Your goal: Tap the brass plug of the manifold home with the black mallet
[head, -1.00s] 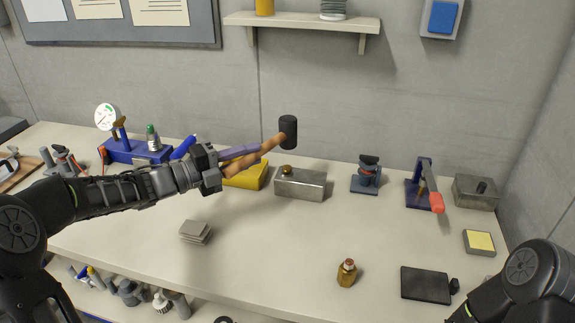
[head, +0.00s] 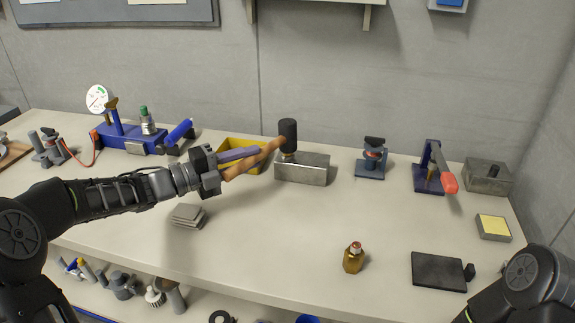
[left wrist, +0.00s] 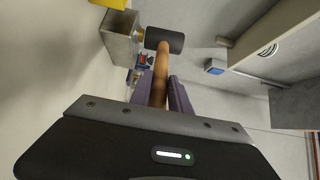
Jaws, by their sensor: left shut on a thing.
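The manifold (head: 303,170) is a grey metal block on the bench, behind my left gripper. Its brass plug (head: 287,157) stands at the left of its top, mostly hidden by the mallet head. My left gripper (head: 240,155) is shut on the wooden handle of the black mallet (head: 288,132). The mallet head is right above the plug, touching or nearly so. In the left wrist view, the mallet head (left wrist: 165,40) is beside the plug (left wrist: 141,34) on the manifold (left wrist: 119,38). My right gripper is out of view.
A yellow bin (head: 243,144) stands left of the manifold, close behind my gripper. A blue pump with a gauge (head: 124,137) is farther left. Right are a small blue stand (head: 372,160), a red-handled clamp (head: 435,170) and a brass bottle (head: 353,258).

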